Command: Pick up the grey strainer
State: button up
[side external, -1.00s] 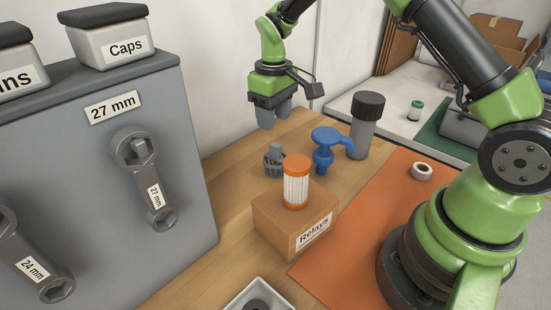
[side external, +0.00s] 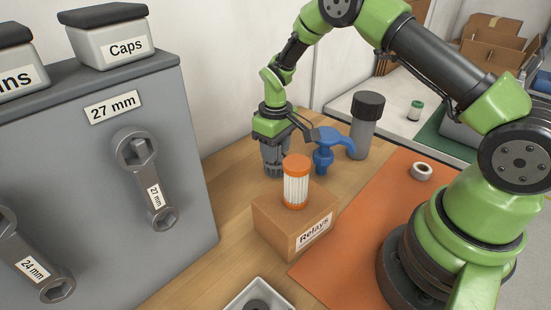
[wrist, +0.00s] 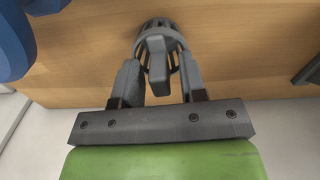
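The grey strainer (wrist: 157,28) stands on the wooden bench, its slotted basket and upright grip showing in the wrist view. In the side view the gripper mostly hides it, and only a low part of it (side external: 272,171) shows. My gripper (side external: 273,162) is lowered over the strainer, pointing down. In the wrist view my gripper (wrist: 159,72) is open, with one finger on each side of the strainer's grip. Small gaps show between the grip and both fingers.
The cardboard Relays box (side external: 281,226), with an orange and white filter (side external: 296,184) on top, is just in front of the gripper. A blue part (side external: 323,150) and a dark-capped grey bottle (side external: 364,130) stand to the right. A grey cabinet (side external: 80,180) fills the left.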

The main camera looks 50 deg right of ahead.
grip_shut()
